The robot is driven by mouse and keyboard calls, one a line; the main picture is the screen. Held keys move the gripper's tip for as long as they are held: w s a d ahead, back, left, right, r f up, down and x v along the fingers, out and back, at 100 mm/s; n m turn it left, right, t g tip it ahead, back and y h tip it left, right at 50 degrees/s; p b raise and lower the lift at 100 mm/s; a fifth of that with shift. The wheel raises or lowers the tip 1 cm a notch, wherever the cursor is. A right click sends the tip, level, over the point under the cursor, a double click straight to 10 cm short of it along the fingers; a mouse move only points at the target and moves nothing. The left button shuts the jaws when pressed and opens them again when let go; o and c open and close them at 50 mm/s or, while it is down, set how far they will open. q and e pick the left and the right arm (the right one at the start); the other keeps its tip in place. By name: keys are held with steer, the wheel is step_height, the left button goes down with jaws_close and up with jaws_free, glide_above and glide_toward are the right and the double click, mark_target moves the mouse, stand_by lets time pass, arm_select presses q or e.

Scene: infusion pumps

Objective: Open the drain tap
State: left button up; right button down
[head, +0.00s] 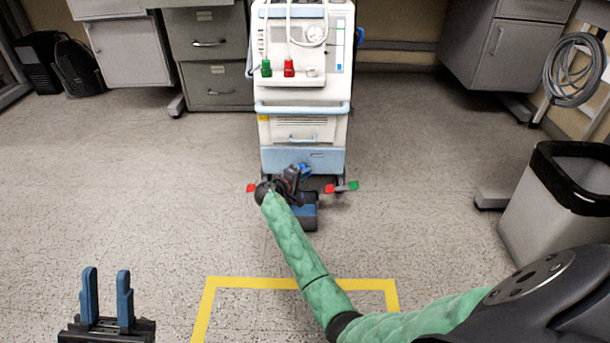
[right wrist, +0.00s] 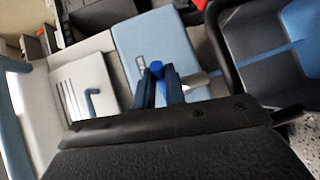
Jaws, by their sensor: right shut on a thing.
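The white and light-blue machine (head: 300,130) stands straight ahead, and the tap is low on its blue front panel. In the right wrist view the blue tap handle (right wrist: 157,68) shows between the fingers of my right gripper (right wrist: 160,85), which is shut on it. A pale spout-like piece (right wrist: 200,79) sticks out beside the fingers. In the head view my right gripper (head: 302,171) is at the machine's lower front, and my wrist hides most of the tap. My left gripper (head: 107,298) is open and empty at the lower left, far from the machine.
A dark and blue container (head: 308,222) sits on the floor below the tap; it also shows in the wrist view (right wrist: 262,80). Red (head: 251,188) and green (head: 353,185) tabs stick out at the machine's base. A grey bin (head: 540,225) stands right. Floor at left is clear.

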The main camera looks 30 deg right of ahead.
steer(key=c, duration=1.5)
jaws_free()
steer(key=shift+o, duration=0.2)
steer(key=shift+f, duration=0.15)
